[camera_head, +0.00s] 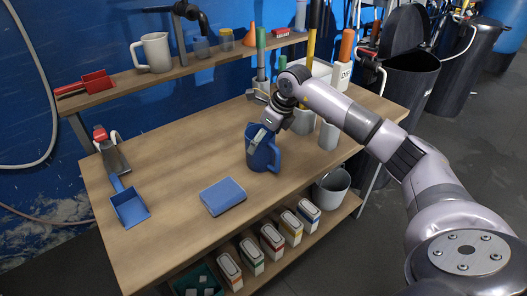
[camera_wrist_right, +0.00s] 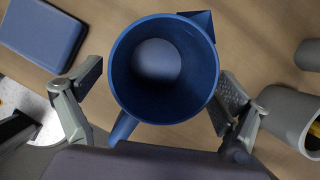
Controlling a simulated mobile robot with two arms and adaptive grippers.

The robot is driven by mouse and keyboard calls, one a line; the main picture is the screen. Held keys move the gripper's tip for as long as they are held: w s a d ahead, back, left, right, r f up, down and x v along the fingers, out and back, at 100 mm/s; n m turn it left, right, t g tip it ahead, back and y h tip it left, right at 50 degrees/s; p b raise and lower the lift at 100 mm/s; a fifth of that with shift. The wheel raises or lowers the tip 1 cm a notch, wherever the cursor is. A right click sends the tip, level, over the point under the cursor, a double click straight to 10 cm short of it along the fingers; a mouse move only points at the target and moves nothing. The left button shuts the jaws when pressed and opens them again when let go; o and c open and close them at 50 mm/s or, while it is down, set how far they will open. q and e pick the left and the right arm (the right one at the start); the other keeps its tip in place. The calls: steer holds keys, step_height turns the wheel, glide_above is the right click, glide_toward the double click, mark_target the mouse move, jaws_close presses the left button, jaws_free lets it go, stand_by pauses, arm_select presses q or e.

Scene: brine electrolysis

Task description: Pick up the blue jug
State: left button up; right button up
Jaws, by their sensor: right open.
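The blue jug (camera_head: 262,158) stands upright on the wooden table, right of its middle, with its handle to the right in the head view. In the right wrist view I look down into the open jug (camera_wrist_right: 163,113); it looks empty. My right gripper (camera_head: 264,134) is over the jug from above. Its two open fingers (camera_wrist_right: 160,88) are on either side of the jug, with a gap at the left finger; the right finger is very near the wall, and contact is unclear. My left gripper is out of view.
A blue box (camera_head: 222,196) lies in front of the jug and a blue dustpan (camera_head: 130,207) lies at the left. Grey containers (camera_head: 328,135) stand just right of the jug. A raised shelf (camera_head: 190,70) runs along the back. The table's left middle is clear.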

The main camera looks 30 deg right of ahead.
steer(key=shift+x, duration=1.35)
steer(key=shift+c, duration=0.5)
steer(key=c, duration=1.2)
